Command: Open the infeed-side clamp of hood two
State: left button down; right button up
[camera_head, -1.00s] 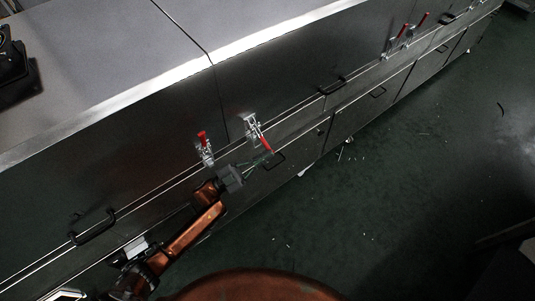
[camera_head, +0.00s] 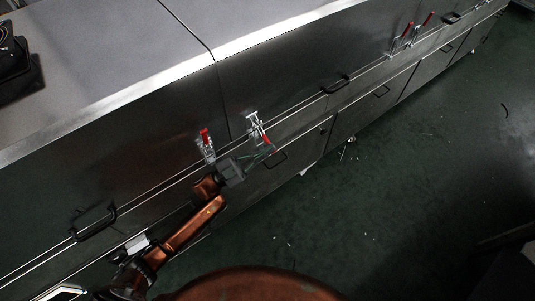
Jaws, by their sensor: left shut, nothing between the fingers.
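Two toggle clamps with red handles sit on either side of a vertical seam in the grey hood wall. The left clamp (camera_head: 206,147) has its red handle pointing up. The right clamp (camera_head: 257,126) has its red handle slanting down and to the right. My left gripper (camera_head: 267,152) is shut, with its fingertips close below the end of the right clamp's handle. I cannot tell whether they touch it. Nothing shows between the fingers. My right gripper is not in view.
Another pair of red-handled clamps (camera_head: 402,39) stands farther up right. The dark green floor (camera_head: 400,190) at right is mostly clear, with small scraps.

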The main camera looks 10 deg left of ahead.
pick_arm(q)
notch_tip(320, 180, up, 7)
dwell(0.3)
jog(key=shift+s+d, duration=0.1)
dwell(0.4)
